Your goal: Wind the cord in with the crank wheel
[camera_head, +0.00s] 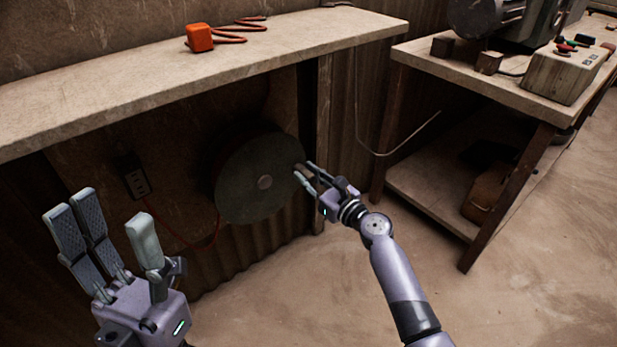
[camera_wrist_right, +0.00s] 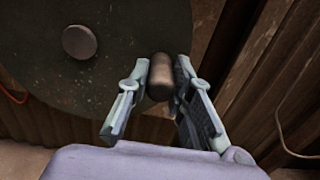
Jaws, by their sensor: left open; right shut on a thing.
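The crank wheel (camera_head: 250,195) is a dark grey-green disc with a round hub, mounted under the shelf in the head view. It also fills the upper left of the right wrist view (camera_wrist_right: 110,85). Its brown handle knob (camera_wrist_right: 160,78) sits near the rim, between the fingers of my right gripper (camera_wrist_right: 155,105). My right gripper (camera_head: 309,180) is shut on this handle at the wheel's right side. An orange cord (camera_head: 240,34) lies loose on the shelf, attached to an orange block (camera_head: 200,38). A red-orange cord (camera_head: 178,236) hangs below the wheel. My left gripper (camera_head: 105,240) is open and empty at lower left.
A long shelf (camera_head: 130,85) runs above the wheel. A black outlet box (camera_head: 133,178) is on the wall left of the wheel. A workbench (camera_head: 490,85) with a control box (camera_head: 568,72) stands at right. The floor (camera_head: 540,260) at lower right is clear.

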